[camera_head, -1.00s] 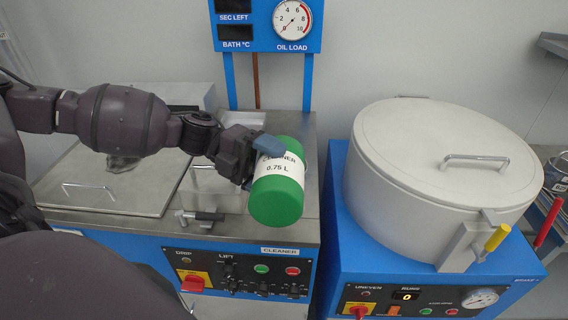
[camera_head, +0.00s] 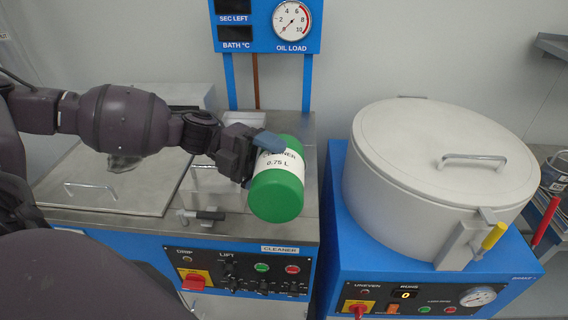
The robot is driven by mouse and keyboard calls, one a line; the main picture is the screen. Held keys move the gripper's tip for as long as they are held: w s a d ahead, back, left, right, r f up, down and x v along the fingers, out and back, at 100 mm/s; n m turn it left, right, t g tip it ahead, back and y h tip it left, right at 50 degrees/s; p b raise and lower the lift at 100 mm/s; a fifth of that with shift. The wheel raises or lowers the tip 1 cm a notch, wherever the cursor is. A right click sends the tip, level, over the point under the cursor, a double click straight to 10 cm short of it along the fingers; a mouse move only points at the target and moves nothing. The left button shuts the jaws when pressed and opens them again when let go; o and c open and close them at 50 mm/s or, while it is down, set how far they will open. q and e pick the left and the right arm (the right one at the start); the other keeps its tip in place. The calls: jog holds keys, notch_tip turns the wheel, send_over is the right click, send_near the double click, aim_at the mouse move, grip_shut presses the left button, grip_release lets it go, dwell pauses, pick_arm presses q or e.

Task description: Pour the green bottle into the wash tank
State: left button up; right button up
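The green bottle (camera_head: 277,195) has a white label reading 0.75 L. My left gripper (camera_head: 262,147) is shut on it and holds it tilted over the right part of the steel-topped cleaner machine, its green end toward me. The wash tank appears to be the cleaner machine with a flat steel lid (camera_head: 115,185) at left; the lid is down. Whether an opening lies under the bottle is hidden. My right gripper is not in view.
A large round lidded drum (camera_head: 420,150) stands on a blue cabinet at right, with yellow and red handles. A blue gauge panel (camera_head: 266,25) rises behind the bottle. A black-handled valve (camera_head: 205,215) and control panel (camera_head: 240,272) are at the cleaner's front.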

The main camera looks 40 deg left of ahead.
pick_arm(q)
jog(key=shift+w+a, duration=0.1)
jog(key=shift+w, duration=0.15)
jog(key=shift+s, duration=0.2)
jog(key=shift+w, duration=0.25)
jog(key=shift+s, duration=0.1)
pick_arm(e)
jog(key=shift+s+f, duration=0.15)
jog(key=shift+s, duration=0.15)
